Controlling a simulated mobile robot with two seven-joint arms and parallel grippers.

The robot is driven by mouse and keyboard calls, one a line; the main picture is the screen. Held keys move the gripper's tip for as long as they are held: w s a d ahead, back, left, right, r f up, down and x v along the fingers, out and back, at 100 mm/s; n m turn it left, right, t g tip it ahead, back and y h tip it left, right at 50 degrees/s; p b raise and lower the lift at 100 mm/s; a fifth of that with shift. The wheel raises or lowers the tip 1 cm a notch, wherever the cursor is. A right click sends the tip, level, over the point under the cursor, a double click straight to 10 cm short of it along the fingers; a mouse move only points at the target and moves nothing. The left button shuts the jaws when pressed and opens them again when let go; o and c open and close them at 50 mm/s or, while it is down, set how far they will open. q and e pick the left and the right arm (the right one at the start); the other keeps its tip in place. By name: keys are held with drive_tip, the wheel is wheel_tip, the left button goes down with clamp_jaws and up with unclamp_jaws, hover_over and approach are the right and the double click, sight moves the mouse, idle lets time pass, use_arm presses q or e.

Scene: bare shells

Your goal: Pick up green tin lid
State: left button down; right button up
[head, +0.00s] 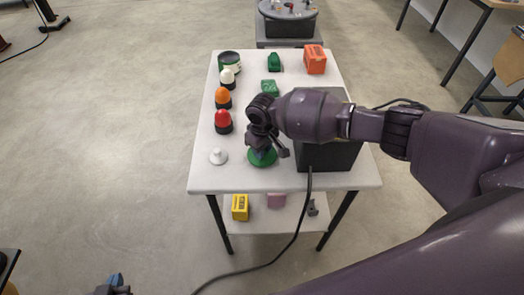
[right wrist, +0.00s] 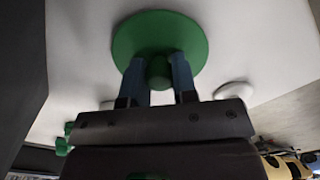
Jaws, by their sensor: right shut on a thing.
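The green tin lid (head: 262,158) is a round green disc with a knob, near the front edge of the white table (head: 205,178). It also shows in the right wrist view (right wrist: 160,32), where its knob sits between the two blue fingers. My right gripper (head: 264,150) is over the lid and shut on its knob (right wrist: 158,72). I cannot tell whether the lid touches the tabletop. My left gripper (head: 115,281) shows only in part at the bottom left of the head view, low and away from the table; its opening is unclear.
A dark box (head: 330,157) stands right of the lid, partly behind my arm. Red (head: 223,121), orange (head: 223,98) and white (head: 228,78) domed pieces line the left side. A green tin (head: 230,63) and orange box (head: 315,59) stand farther back.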

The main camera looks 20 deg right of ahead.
wheel_tip(320, 180, up, 19)
drive_tip(key=p, duration=0.1)
